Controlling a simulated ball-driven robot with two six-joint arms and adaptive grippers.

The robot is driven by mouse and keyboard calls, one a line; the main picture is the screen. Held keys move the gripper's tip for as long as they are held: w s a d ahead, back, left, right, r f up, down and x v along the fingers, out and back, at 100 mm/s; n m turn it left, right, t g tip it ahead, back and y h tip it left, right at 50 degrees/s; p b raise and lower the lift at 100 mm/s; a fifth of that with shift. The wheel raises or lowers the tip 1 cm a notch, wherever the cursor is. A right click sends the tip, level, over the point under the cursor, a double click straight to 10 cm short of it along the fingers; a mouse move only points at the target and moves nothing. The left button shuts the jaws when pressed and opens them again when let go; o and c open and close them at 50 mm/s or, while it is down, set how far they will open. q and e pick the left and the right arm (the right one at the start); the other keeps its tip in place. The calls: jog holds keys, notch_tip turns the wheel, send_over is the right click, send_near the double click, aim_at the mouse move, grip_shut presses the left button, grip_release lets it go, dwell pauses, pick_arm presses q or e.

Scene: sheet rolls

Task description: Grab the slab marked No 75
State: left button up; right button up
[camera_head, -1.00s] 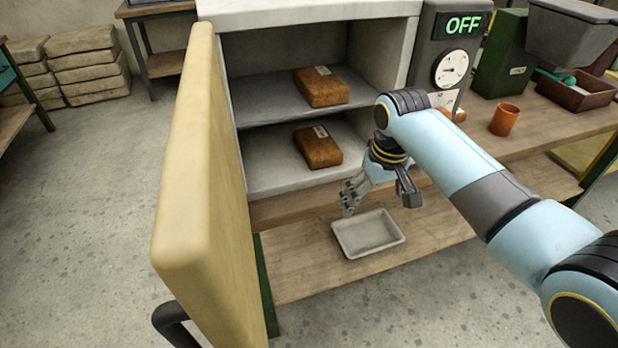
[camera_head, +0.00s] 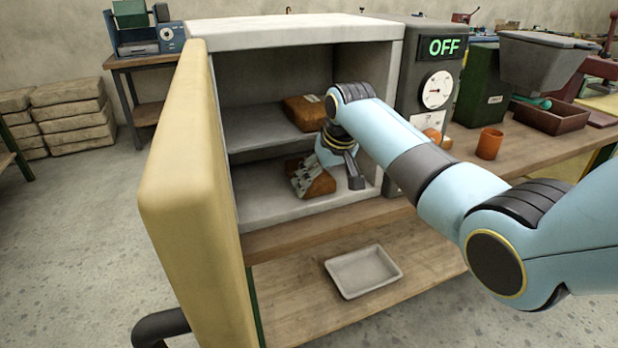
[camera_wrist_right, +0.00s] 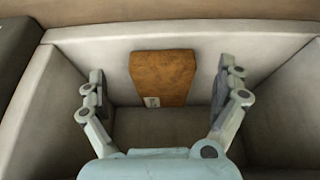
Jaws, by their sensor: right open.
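Two brown slabs with small pale labels are in the open cabinet; the labels are too small to read. One slab (camera_head: 306,112) lies on the upper shelf, partly behind my right arm. The other slab (camera_head: 322,186) lies on the lower shelf, partly covered by my right gripper (camera_head: 328,178). My right gripper is open and empty at the lower compartment, its fingers to either side of that slab in the head view. In the right wrist view, a brown slab (camera_wrist_right: 165,72) shows between and beyond the spread fingers (camera_wrist_right: 162,80), with clear gaps on both sides. My left gripper is not in view.
The thick cream door (camera_head: 190,165) stands open on the left. Cabinet walls and the upper shelf (camera_head: 260,130) close in around my gripper. An empty pale tray (camera_head: 362,271) sits on the wooden board below. An orange cup (camera_head: 489,143) stands on the right bench.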

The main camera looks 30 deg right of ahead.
aim_at(321, 186)
jog(key=x, duration=0.3)
jog(key=shift+w+a+f+b, duration=0.1)
jog(key=shift+w+f+b, duration=0.15)
jog(key=shift+f+b, duration=0.1)
jog(key=shift+r, duration=0.1)
jog(key=c, duration=1.4)
jog(key=shift+r, duration=0.15)
jog(key=shift+c, duration=0.8)
